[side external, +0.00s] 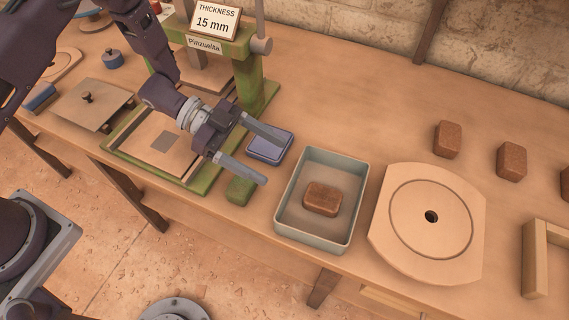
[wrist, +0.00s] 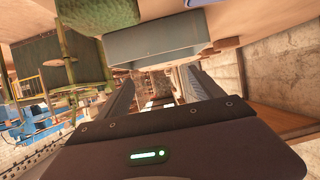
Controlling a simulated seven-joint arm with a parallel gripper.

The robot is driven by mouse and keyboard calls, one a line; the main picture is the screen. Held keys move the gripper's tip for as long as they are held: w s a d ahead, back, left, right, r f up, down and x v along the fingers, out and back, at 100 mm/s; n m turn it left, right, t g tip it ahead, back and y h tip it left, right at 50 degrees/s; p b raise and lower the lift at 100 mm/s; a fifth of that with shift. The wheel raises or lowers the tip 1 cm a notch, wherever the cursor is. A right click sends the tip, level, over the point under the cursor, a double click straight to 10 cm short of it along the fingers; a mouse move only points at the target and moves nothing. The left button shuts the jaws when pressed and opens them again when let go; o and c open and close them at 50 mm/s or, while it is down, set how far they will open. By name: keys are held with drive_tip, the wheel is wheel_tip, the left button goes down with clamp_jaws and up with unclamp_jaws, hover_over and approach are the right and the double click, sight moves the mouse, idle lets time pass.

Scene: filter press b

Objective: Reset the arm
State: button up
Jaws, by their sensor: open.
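My gripper (side external: 262,157) is open in the side external view, its two long fingers spread apart with nothing between them. It is above the bench, between the green press (side external: 262,88) and the grey-green tray (side external: 351,213). The fingers point right, toward the tray. In the wrist view, the two fingers (wrist: 147,97) also stand apart, with the tray's outer side (wrist: 155,48) beyond them. A brown block (side external: 322,199) lies inside the tray, apart from my gripper.
A small blue dish (side external: 268,147) and a green block (side external: 240,190) lie close under the fingers. A round grooved plate (side external: 410,225) is right of the tray. Brown blocks (side external: 447,139) (side external: 511,161) stand farther back. A wooden frame (side external: 535,258) is at right.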

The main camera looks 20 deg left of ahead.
drive_tip(key=shift+r, duration=0.1)
idle(0.3)
drive_tip(key=w+r+n+t+y, duration=0.1)
drive_tip(key=w+r+t+y, duration=0.1)
drive_tip(key=w+r+t, duration=0.3)
drive_tip(key=w+r+t+y, duration=0.1)
drive_tip(key=w+r, duration=0.2)
drive_tip(key=r, duration=0.4)
drive_tip(key=a+r+n+t+y, duration=0.4)
drive_tip(key=a+r+n+y, duration=0.25)
drive_tip(key=a+r, duration=0.5)
drive_tip(key=s+a+r+n+g+y, duration=0.1)
drive_tip(key=s+a+n+g+y, duration=0.2)
drive_tip(key=s+a, duration=0.45)
drive_tip(key=s+a+r+n+y, duration=0.2)
drive_tip(key=s+a+n, duration=0.25)
drive_tip(key=s, duration=0.55)
drive_tip(key=s+d+f+n+g, duration=0.2)
drive_tip(key=s, duration=0.8)
drive_tip(key=shift+s+d+f+h, duration=0.2)
drive_tip(key=shift+s+d+h, duration=0.15)
drive_tip(key=shift+d+h, duration=0.1)
